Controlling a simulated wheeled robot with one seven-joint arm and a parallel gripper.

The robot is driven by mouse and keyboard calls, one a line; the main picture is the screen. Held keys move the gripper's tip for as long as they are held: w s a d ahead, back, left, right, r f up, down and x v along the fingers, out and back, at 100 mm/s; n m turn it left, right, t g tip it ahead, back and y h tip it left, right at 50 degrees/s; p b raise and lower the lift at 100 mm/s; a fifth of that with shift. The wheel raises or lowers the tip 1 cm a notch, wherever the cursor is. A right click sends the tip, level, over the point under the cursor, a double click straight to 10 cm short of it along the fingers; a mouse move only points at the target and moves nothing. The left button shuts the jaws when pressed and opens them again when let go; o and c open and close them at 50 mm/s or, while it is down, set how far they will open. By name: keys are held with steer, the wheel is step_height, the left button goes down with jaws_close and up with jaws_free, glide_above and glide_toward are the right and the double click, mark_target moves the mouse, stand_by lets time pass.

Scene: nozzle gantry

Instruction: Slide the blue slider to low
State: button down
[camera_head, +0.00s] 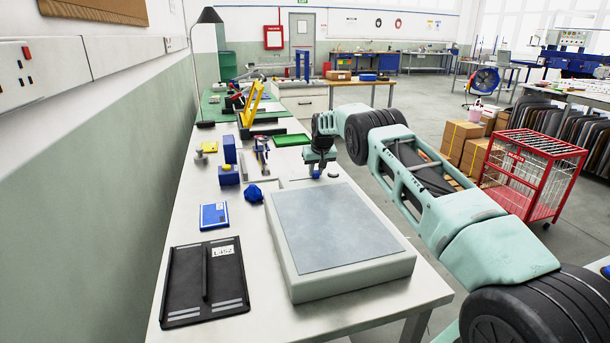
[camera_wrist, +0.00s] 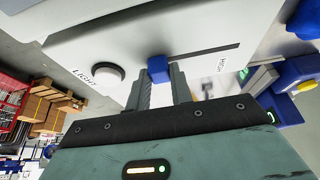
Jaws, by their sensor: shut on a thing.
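The light box (camera_head: 390,278) lies on the bench, its grey top panel (camera_head: 330,225) facing up. In the wrist view its pale side (camera_wrist: 205,30) carries a round white knob by the word LIGHT and a dark slot (camera_wrist: 215,50) running toward the word HIGH. The blue slider (camera_wrist: 158,69) sits in the slot, apart from the HIGH end. My gripper (camera_wrist: 160,82) is shut on the slider, one finger on each side. No low label can be read; my fingers cover part of that face. In the head view my gripper (camera_head: 320,172) is at the box's far edge.
Blue blocks (camera_head: 229,174) stand farther back. A red cage trolley (camera_head: 530,175) stands on the floor right.

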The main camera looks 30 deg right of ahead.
steer(key=shift+d, duration=0.25)
steer(key=c, duration=1.2)
jaws_free()
steer(key=shift+s+d, duration=0.1)
steer(key=shift+c, duration=0.2)
steer(key=shift+s+a+r, duration=0.1)
steer(key=shift+a+r, duration=0.1)
steer(key=shift+r, duration=0.35)
steer(key=b+v, duration=0.3)
steer(key=v, duration=1.3)
steer(key=shift+s, duration=0.2)
